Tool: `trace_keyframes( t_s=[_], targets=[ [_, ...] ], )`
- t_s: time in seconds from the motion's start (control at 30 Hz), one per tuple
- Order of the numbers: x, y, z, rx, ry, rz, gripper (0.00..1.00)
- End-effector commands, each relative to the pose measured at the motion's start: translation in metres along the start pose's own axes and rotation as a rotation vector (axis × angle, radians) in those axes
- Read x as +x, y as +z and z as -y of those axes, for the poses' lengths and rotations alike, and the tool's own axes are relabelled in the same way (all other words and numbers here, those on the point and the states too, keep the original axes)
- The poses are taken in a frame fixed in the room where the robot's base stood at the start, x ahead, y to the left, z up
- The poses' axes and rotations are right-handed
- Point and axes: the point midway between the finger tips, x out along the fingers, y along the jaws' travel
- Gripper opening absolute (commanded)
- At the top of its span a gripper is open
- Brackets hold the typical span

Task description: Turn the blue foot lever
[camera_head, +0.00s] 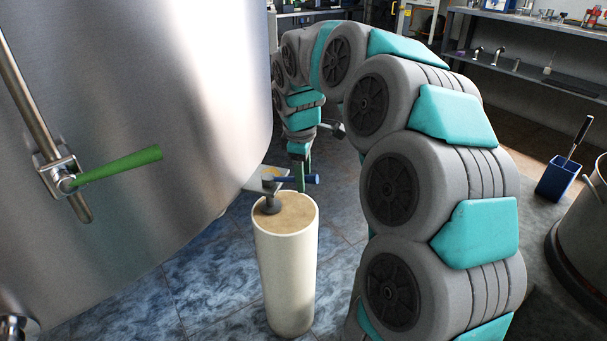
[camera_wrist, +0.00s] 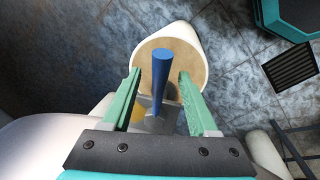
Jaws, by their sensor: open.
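The blue foot lever (camera_head: 298,179) is a short blue handle on a grey metal foot valve, low beside the steel tank. It points to the right over a white cylinder with a tan top. In the wrist view the blue lever (camera_wrist: 161,72) stands between the two green fingers of my gripper (camera_wrist: 157,85), with a visible gap on each side. My gripper (camera_head: 302,175) is open and reaches down at the lever in the head view. Its fingers are partly hidden behind the lever there. The valve body is partly hidden by the gripper's base in the wrist view.
The steel tank (camera_head: 150,90) fills the left, with a green-handled valve (camera_head: 118,165) on its wall. The white cylinder (camera_head: 287,265) stands under the lever. A blue holder (camera_head: 559,180) with a brush is at right. Blue tiled floor is clear left of the cylinder.

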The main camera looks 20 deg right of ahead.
Motion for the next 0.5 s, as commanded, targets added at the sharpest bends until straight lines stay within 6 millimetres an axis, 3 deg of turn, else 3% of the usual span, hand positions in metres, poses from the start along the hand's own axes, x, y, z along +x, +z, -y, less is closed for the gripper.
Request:
trace_keyframes(
  t_s=[0.17,0.5],
  targets=[
    [-0.013,0.0,0.0,0.0,0.0,0.001,0.59],
    [-0.066,-0.001,-0.001,0.001,0.002,-0.002,0.59]
  ],
)
